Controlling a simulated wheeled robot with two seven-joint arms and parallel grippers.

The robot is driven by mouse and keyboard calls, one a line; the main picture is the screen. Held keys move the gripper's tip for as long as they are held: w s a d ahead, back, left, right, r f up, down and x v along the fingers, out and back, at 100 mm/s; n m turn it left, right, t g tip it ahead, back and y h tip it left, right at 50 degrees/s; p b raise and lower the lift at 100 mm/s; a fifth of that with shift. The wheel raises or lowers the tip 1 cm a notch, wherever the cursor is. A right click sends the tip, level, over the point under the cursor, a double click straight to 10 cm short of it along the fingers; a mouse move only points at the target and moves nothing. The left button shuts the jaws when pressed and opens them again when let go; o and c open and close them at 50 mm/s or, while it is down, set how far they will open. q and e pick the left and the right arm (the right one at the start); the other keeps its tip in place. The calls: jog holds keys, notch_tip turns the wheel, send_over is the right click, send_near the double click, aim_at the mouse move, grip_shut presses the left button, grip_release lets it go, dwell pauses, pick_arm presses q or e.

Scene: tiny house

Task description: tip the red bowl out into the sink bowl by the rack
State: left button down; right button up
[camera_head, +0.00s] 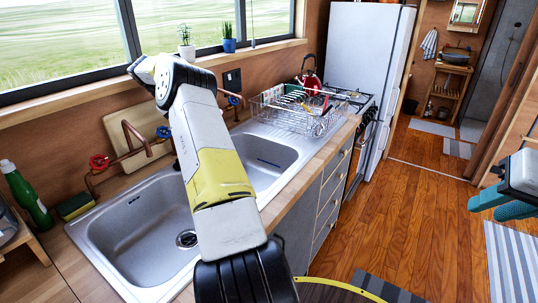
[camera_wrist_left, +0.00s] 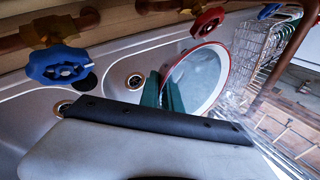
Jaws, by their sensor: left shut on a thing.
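The red bowl (camera_wrist_left: 205,108) has a red rim and a pale inside. In the left wrist view it is tilted, with its opening facing the camera. My left gripper (camera_wrist_left: 165,93), with teal fingers, is shut on the bowl's near edge. The sink bowl by the rack (camera_head: 268,158) is partly covered by my left arm in the head view, which also hides the red bowl and left gripper. The dish rack (camera_head: 290,118) stands beyond that sink bowl. My right gripper (camera_head: 500,205) is at the right edge over the floor; its finger gap is unclear.
A second sink bowl (camera_head: 135,235) lies nearer. Red tap handles (camera_head: 99,162) and copper pipes run along the wall behind. A green bottle (camera_head: 27,197) and sponge (camera_head: 75,206) stand left.

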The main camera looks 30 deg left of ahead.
pick_arm(q)
jog(key=f, duration=0.1)
jog(key=d+f+y+p, duration=0.1)
jog(key=f, duration=0.1)
jog(key=d+f+y, duration=0.1)
jog(key=f, duration=0.1)
jog(key=shift+w+m+g, duration=0.2)
jog(key=shift+m+g, duration=0.1)
dwell(0.6)
jog(key=shift+w+d+f+y+p, duration=0.1)
jog(key=shift+d+f+y+p, duration=0.25)
jog(key=shift+f+p, duration=0.35)
jog(key=shift+d+f+y+p, duration=0.25)
jog(key=shift+f+y+p, duration=0.25)
jog(key=shift+f, duration=0.25)
jog(key=shift+w+d+f+m+g+y+p, duration=0.15)
jog(key=shift+d+f+m+g+y+p, duration=0.15)
jog(key=shift+d+f+y+p, duration=0.45)
dwell(0.9)
jog(key=shift+w+d+f+y+p, duration=0.15)
jog(key=shift+d+y+p, duration=0.3)
jog(key=shift+d+y, duration=0.6)
dwell(0.4)
jog(key=shift+w+d+r+m+g+y+p, duration=0.15)
jog(key=shift+d+r+m+y+p, duration=0.15)
jog(key=shift+d+r+y, duration=0.3)
jog(key=shift+w+d+r+m+g+y+p, duration=0.1)
jog(key=shift+d+r+m+g+y+p, duration=0.15)
jog(key=shift+d+r+y, duration=0.35)
dwell(0.8)
